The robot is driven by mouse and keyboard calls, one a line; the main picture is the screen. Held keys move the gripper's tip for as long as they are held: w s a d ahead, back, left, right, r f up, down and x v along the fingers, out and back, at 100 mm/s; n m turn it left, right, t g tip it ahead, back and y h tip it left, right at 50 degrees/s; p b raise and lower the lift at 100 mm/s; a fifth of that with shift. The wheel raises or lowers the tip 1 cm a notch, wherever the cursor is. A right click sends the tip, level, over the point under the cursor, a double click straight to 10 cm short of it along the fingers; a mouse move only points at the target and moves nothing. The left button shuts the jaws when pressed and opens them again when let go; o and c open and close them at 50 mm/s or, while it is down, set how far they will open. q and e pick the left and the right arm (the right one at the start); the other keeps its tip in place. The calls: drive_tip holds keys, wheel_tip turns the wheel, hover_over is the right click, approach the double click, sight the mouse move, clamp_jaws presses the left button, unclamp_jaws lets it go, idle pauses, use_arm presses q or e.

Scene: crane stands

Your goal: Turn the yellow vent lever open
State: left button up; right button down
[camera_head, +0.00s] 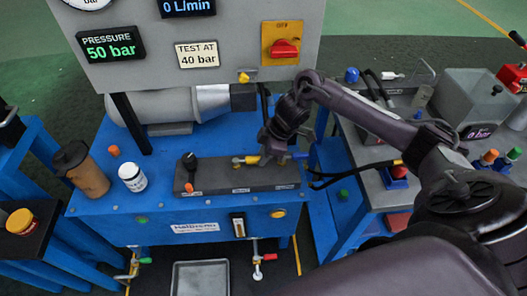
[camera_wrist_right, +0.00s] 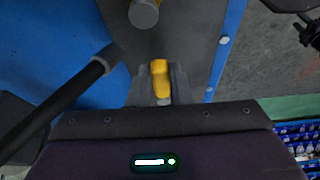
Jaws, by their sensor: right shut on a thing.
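The yellow vent lever (camera_head: 247,160) sits on the dark valve block (camera_head: 215,179) on the blue bench, and its yellow handle (camera_wrist_right: 160,75) shows in the right wrist view. My right gripper (camera_wrist_right: 159,84) has its two fingers on either side of the handle and is shut on it. In the head view the right gripper (camera_head: 266,158) reaches down onto the block and hides part of the lever. My left gripper is not in view.
A black knob (camera_head: 189,160) and an orange-tipped part stand at the block's left. A white jar (camera_head: 132,177) and a brown canister (camera_head: 82,170) stand further left. The panel above reads pressure 50 bar (camera_head: 110,47), 0 L/min, and "test at 40 bar" (camera_head: 198,54).

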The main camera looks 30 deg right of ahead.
drive_tip(key=s+m+p, duration=0.1)
drive_tip(key=p, duration=0.2)
drive_tip(key=s+a+m+p, duration=0.1)
drive_tip(key=m+p, duration=0.1)
drive_tip(key=p, duration=0.1)
drive_tip(key=a+r+m+t+h+p, duration=0.1)
drive_tip(key=p, duration=0.2)
drive_tip(key=shift+s+a+m, duration=0.15)
drive_tip(key=shift+s+m, duration=0.25)
drive_tip(key=a+m+p, duration=0.1)
drive_tip(key=p, duration=0.1)
drive_tip(key=s+a+m+h+p, duration=0.1)
drive_tip(key=m+p, duration=0.1)
drive_tip(key=a+m+t+h+p, duration=0.1)
drive_tip(key=m+p, duration=0.1)
drive_tip(key=p, duration=0.1)
drive_tip(key=shift+s+a+f, duration=0.25)
drive_tip(key=shift+a, duration=0.05)
drive_tip(key=shift+a+f+m+h+p, duration=0.1)
drive_tip(key=shift+a+m+h+p, duration=0.4)
drive_tip(key=shift+m, duration=0.6)
drive_tip(key=shift+a+m+p, duration=0.35)
drive_tip(key=shift+a+m, duration=0.4)
drive_tip(key=shift+m, duration=0.15)
drive_tip(key=shift+w+a+f+m+h, duration=0.1)
drive_tip(key=shift+w+a+m+h, duration=0.05)
drive_tip(key=shift+a+m+h, duration=0.7)
drive_tip(key=shift+w+a+m, duration=0.3)
drive_tip(key=shift+a+m, duration=0.1)
drive_tip(key=shift+m, duration=0.65)
